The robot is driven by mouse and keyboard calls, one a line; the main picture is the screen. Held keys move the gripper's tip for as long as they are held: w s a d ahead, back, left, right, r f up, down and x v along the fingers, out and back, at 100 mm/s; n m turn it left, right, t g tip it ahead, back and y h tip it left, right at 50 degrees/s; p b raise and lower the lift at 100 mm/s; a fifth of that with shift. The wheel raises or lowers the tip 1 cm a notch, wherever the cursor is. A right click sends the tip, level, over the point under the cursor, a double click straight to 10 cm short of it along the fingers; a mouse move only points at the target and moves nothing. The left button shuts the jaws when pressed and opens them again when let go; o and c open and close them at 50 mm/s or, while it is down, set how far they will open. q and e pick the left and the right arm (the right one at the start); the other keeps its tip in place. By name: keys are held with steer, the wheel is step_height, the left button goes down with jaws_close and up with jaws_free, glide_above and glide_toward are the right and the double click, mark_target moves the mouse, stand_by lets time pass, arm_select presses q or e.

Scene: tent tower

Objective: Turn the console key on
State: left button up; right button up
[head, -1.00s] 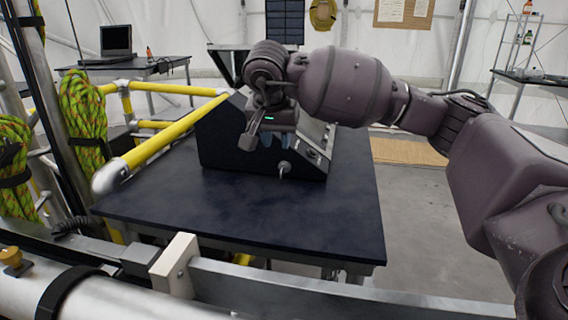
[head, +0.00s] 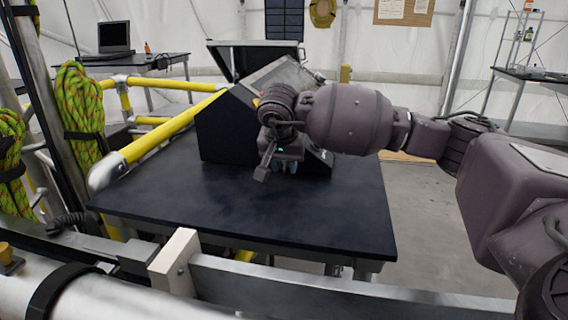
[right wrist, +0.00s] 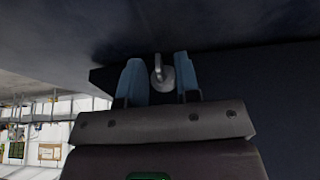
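The console (head: 222,128) is a dark box with a sloped top, standing on the dark table. Its silver key (right wrist: 158,73) sticks out of the dark front face in the right wrist view. In the head view the key is hidden behind my right gripper (head: 283,166), which is low at the right part of the console's front. In the right wrist view the blue fingers of this gripper (right wrist: 157,66) are open, one on each side of the key, with a visible gap to it. My left gripper is in neither view.
The dark table (head: 200,200) has a clear top in front of the console. Yellow rails (head: 150,140) run along its left side, with green ropes (head: 82,110) beyond. A metal rail (head: 290,285) crosses the foreground. A laptop (head: 108,38) is at the back left.

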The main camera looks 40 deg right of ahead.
jaws_close()
steer(key=shift+d+t, duration=0.1)
steer(key=shift+t, duration=0.2)
steer(key=shift+s+d+m+t+y, duration=0.1)
steer(key=shift+m+t+y, duration=0.1)
steer(key=shift+t+y, duration=0.3)
steer(key=shift+s+d+m+t+y, duration=0.1)
steer(key=shift+m+t+y, duration=0.1)
steer(key=shift+t+y, duration=0.3)
steer(key=shift+s+f+m+t+y, duration=0.15)
steer(key=shift+m+t+y, duration=0.15)
steer(key=shift+t+y, duration=0.75)
steer(key=shift+t, duration=0.35)
